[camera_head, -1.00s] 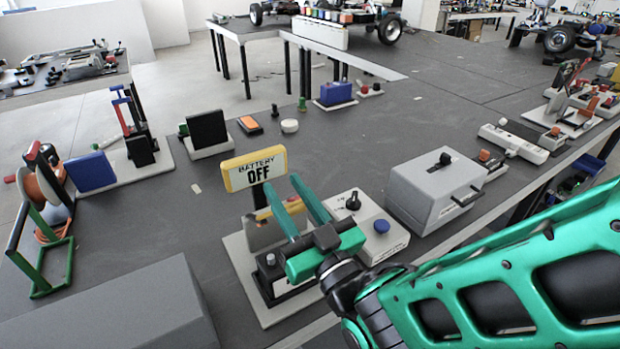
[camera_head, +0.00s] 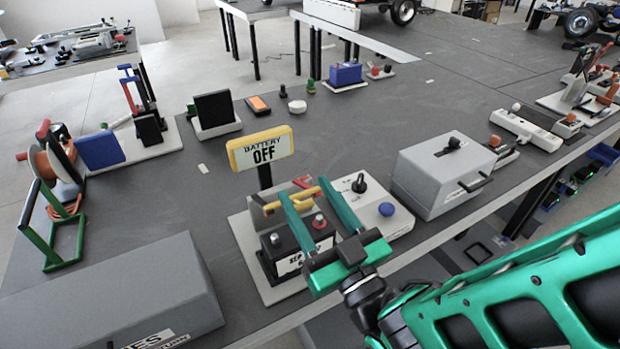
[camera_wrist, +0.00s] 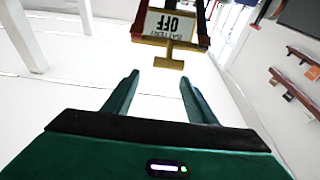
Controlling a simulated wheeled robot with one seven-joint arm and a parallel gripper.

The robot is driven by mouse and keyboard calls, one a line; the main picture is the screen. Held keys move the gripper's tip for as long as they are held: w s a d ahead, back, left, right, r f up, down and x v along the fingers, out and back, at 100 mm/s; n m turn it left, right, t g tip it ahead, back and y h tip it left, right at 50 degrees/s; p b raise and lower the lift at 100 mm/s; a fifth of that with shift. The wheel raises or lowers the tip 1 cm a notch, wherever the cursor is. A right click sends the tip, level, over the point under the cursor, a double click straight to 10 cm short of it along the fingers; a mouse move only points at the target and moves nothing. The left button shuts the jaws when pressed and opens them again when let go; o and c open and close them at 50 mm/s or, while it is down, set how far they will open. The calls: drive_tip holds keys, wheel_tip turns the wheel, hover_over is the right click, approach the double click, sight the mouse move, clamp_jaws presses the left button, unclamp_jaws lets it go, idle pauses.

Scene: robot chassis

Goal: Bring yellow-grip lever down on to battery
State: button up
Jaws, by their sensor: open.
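The battery (camera_head: 270,246) is a black box with a white label and terminals on a light base plate. A yellow-grip lever (camera_head: 273,206) stands raised above it, below the yellow-framed sign (camera_head: 260,149) reading BATTERY OFF. My gripper (camera_head: 305,188) is open, with its two green fingers reaching over the battery. The near finger crosses the yellow grip in the picture; I cannot tell whether they touch. In the wrist view, a yellow T-shaped piece (camera_wrist: 168,63), apparently the lever, is ahead of my open fingers (camera_wrist: 158,78), with the sign upside down behind it.
A grey box with a black handle (camera_head: 440,175) is further right. A large grey case (camera_head: 130,290) lies front left.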

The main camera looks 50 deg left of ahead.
drive_tip(key=v, duration=0.6)
drive_tip(key=shift+d, duration=0.15)
drive_tip(key=shift+c, duration=0.4)
